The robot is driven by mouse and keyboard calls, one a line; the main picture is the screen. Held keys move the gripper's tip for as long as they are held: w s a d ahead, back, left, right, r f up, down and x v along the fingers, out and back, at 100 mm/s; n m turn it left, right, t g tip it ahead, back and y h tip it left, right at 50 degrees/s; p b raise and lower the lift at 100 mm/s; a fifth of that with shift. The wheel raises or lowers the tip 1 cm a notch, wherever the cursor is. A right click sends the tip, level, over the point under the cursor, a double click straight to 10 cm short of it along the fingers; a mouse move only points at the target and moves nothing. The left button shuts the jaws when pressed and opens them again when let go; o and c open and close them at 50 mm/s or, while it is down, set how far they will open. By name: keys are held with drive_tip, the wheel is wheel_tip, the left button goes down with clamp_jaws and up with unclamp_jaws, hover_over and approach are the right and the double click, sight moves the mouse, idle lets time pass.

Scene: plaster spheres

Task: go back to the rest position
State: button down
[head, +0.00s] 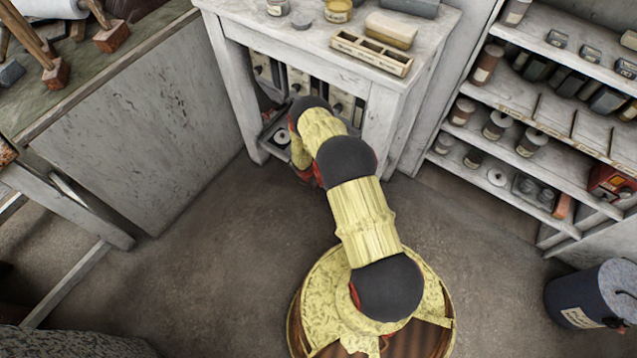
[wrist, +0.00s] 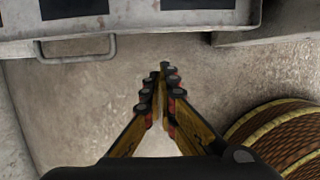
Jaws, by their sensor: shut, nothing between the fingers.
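My gripper (wrist: 161,70) shows in the wrist view with its two fingers closed together at the tips and nothing between them. It points at the bare floor, just short of a pulled-out drawer (wrist: 215,18) with a metal handle (wrist: 78,58). In the head view my arm reaches forward and down to the front of the white cabinet (head: 235,60). The gripper itself is mostly hidden there behind my arm. No plaster sphere can be made out clearly.
The cabinet top holds a divided wooden box (head: 371,52), a yellowish block (head: 391,30) and jars. Shelves (head: 545,130) with jars stand right, a dark drum (head: 592,295) lower right. A workbench (head: 130,120) stands left. The floor (head: 220,260) around my base is mostly clear.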

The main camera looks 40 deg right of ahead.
drive_tip(key=p+v, duration=0.2)
drive_tip(key=v, duration=0.6)
drive_tip(key=shift+w+r+p, duration=0.25)
drive_tip(key=shift+w+p, duration=0.05)
drive_tip(key=shift+w, duration=0.1)
drive_tip(key=shift+d, duration=0.15)
